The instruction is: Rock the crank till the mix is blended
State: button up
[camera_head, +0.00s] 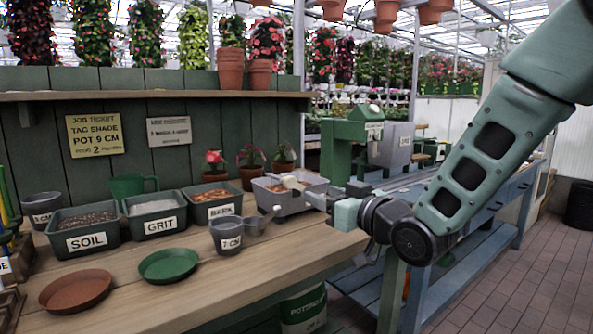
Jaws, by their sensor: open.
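A grey mixing box (284,207) stands on the wooden bench, right of the tubs, with some brown material inside. A small pale, rounded piece (291,182) shows at its top; it may be part of the crank, but it is too small to tell. My gripper (322,201) is at the box's right side, pointing left, close to its wall. It is open with nothing visible between its fingers. I cannot tell whether it touches the box or a crank handle, since the fingers overlap the box's right end.
Tubs marked SOIL (82,243), GRIT (157,227) and a bark-like mix (211,213) line the bench. A 7 CM pot (226,236) and a scoop stand in front of the box. Brown (76,291) and green (168,266) saucers lie forward. The front right bench top is clear.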

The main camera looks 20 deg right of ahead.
aim_at(292, 183)
jog(key=p+x, duration=0.5)
jog(key=x, duration=0.5)
jog(key=shift+w+f+p, duration=0.1)
jog(key=shift+w+p, duration=0.05)
jog(key=shift+p, duration=0.15)
grip_shut()
